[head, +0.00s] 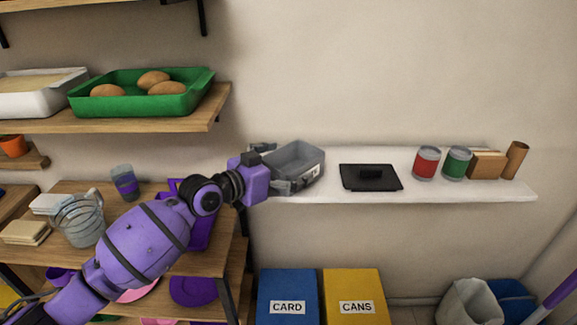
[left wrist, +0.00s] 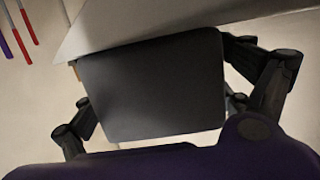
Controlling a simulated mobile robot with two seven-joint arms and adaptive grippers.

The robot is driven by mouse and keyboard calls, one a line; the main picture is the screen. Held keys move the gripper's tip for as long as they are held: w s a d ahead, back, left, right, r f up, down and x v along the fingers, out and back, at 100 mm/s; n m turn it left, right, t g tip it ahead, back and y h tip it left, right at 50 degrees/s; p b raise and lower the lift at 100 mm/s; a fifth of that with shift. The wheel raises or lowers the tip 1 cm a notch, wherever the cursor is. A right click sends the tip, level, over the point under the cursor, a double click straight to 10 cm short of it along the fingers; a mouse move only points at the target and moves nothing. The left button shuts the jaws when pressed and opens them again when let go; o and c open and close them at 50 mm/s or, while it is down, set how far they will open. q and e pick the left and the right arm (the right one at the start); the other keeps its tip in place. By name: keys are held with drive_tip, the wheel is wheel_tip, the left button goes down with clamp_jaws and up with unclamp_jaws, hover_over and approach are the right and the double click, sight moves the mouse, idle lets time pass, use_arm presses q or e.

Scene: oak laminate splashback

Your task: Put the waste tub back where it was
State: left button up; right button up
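The waste tub (head: 298,160) is an open grey tub with a small white label, at the left end of the white wall shelf (head: 440,190). My left gripper (head: 280,168) reaches it from the left, with one dark finger along its far side and one along its near side. It looks shut on the tub. In the left wrist view the tub's dark grey wall (left wrist: 150,88) fills the space between the fingers, near the shelf's edge. Whether the tub rests on the shelf or is just above it, I cannot tell. My right gripper is not in view.
A flat black square item (head: 370,184) lies right of the tub. A red can (head: 426,163), a green can (head: 457,163), a brown box (head: 486,165) and a cardboard tube (head: 516,160) stand further right. CARD (head: 287,285) and CANS (head: 353,285) bins stand below.

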use_arm(q)
drive_tip(key=shift+r, duration=0.2)
drive_tip(key=shift+s+a, duration=0.15)
drive_tip(key=shift+a, duration=0.05)
drive_tip(key=v, duration=1.1)
drive_tip(key=shift+s+a+b, duration=0.2)
drive_tip(key=shift+b, duration=0.1)
